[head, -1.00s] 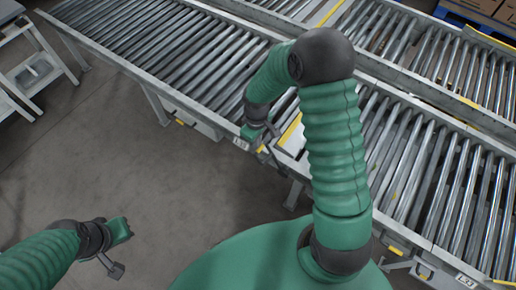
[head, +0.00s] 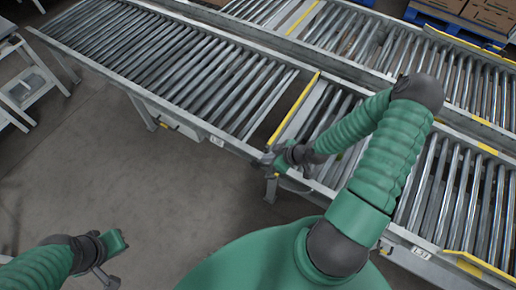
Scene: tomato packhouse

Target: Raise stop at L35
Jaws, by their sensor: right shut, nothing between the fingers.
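A yellow-edged stop plate (head: 294,108) crosses the near roller lane at a break between roller sections. It appears to stand above the rollers. A small white label (head: 217,140) is on the near rail, left of the stop; its text is too small to read now. My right gripper (head: 269,159) is shut and empty at the near rail, by the near end of the stop. I cannot tell whether it touches anything there, and the wrist hides part of the rail. My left gripper (head: 117,262) hangs over the floor at lower left, away from the conveyor; its jaws are unclear.
Another label (head: 420,252), reading L33, is on the near rail at lower right, beside another yellow-edged plate (head: 478,265). A second roller lane (head: 350,40) runs behind. Cartons (head: 488,18) sit at the top right. A grey stand (head: 28,88) is at the left. The floor (head: 150,195) is clear.

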